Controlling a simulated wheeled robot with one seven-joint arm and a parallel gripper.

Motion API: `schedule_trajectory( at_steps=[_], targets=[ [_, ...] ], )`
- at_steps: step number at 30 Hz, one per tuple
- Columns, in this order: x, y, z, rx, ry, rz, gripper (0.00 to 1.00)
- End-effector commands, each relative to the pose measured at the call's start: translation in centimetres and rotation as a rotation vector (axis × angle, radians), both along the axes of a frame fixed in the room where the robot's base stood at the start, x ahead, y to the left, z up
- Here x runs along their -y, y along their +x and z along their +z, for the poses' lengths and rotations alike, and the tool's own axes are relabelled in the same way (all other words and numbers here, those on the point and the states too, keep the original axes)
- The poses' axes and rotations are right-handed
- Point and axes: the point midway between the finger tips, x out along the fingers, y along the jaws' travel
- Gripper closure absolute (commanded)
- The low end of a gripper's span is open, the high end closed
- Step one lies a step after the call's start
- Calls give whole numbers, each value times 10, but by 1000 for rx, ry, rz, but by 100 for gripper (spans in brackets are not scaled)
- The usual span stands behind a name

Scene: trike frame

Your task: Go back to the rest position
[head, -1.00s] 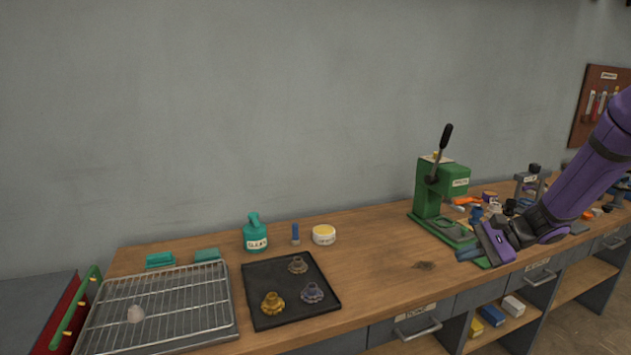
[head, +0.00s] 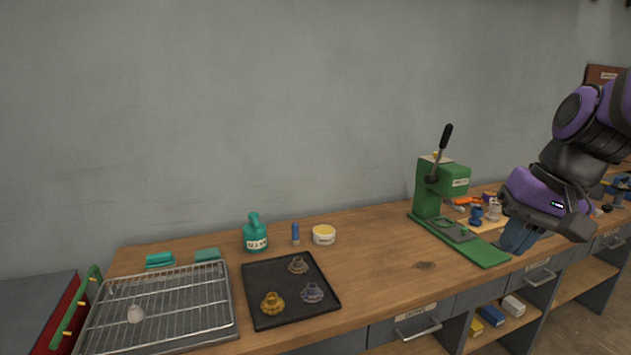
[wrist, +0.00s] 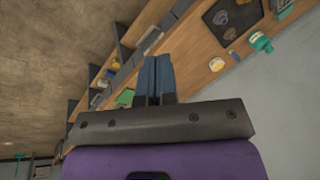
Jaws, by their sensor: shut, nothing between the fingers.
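My gripper (head: 517,238) is at the right in the head view, in front of the bench's front edge and beside the green press (head: 432,200). Its blue fingers point down and hold nothing. In the wrist view the two fingers (wrist: 156,80) lie side by side, closed together. Behind them the workbench runs slanted across the picture.
The wooden bench (head: 385,262) carries a black tray (head: 328,296) with several knobbed parts, a wire rack (head: 190,303), a teal bottle (head: 255,236) and a yellow-lidded tub (head: 323,234). Small parts crowd the bench right of the press. The bench between tray and press is clear.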

Motion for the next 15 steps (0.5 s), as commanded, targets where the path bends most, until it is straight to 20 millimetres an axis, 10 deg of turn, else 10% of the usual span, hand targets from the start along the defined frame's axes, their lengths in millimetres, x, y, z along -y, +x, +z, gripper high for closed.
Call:
schedule_trajectory(
  at_steps=[15],
  targets=[
    [16,-89,36,296,-297,169,100]
  ],
)
